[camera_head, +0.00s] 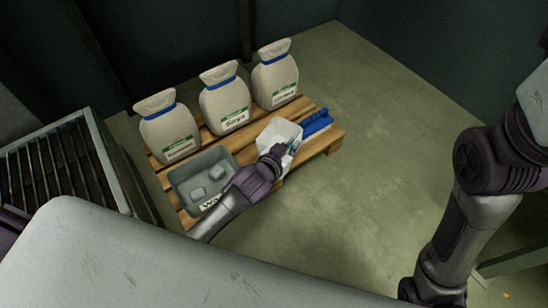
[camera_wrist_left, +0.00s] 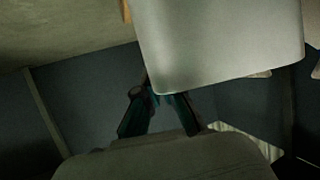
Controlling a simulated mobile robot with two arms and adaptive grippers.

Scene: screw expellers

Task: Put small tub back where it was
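The small tub (camera_head: 276,133) is white and open-topped, at the front right part of the wooden pallet in the head view. My left gripper (camera_head: 289,148) is at its near right rim. In the left wrist view the tub (camera_wrist_left: 222,38) fills the upper right, and the fingers of my left gripper (camera_wrist_left: 155,92) come together at its lower edge, looking shut on it. The fingertips are partly hidden by the tub's wall. Whether the tub rests on the pallet or hangs just above it, I cannot tell. My right gripper is out of view.
The pallet (camera_head: 331,136) carries three sacks (camera_head: 231,105) along its back, a larger grey tub (camera_head: 178,178) with grey pieces at the left, and a blue object (camera_head: 317,122) right of the small tub. A slatted metal machine (camera_head: 62,165) stands left. The floor (camera_head: 390,110) at right is clear.

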